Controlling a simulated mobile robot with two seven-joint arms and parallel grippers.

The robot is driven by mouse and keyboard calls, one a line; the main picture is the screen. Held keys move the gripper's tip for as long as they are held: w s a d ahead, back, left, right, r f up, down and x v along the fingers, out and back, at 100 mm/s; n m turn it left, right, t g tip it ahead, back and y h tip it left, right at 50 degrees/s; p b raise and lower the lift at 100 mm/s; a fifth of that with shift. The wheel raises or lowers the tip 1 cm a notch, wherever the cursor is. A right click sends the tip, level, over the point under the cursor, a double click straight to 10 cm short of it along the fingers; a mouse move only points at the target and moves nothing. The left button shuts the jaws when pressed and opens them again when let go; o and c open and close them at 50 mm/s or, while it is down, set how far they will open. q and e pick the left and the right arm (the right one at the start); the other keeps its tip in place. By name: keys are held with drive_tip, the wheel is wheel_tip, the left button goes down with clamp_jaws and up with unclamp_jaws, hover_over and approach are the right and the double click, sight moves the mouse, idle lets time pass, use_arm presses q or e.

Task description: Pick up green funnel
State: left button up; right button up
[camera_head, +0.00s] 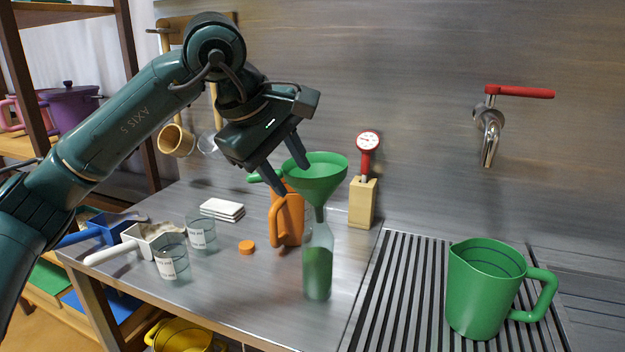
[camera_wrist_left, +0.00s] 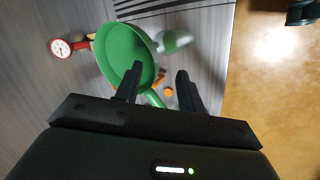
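The green funnel (camera_head: 318,177) stands upright with its spout in the neck of a clear bottle (camera_head: 318,262) that holds green contents. Its short green handle points left in the head view. My left gripper (camera_head: 293,180) is open and empty, above and left of the funnel, with its fingers near the handle. In the left wrist view the funnel (camera_wrist_left: 124,45) lies beyond the left fingertip, and the handle shows between the fingers of the gripper (camera_wrist_left: 158,70). Contact cannot be told. My right gripper is not in view.
An orange jug (camera_head: 289,218) stands close behind the bottle. A red gauge (camera_head: 368,142) on a wooden block (camera_head: 362,203) is right of the funnel. A green jug (camera_head: 482,290) stands on the slatted drainer. Glass jars (camera_head: 172,257), scoops and an orange cap (camera_head: 247,247) are left.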

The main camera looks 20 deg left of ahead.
sight(296, 176)
use_arm(q)
drive_tip(key=x, duration=0.2)
drive_tip(key=w+x, duration=0.1)
drive_tip(key=x, duration=0.2)
drive_tip(key=shift+r, duration=0.1)
drive_tip(key=shift+a, duration=0.1)
clamp_jaws()
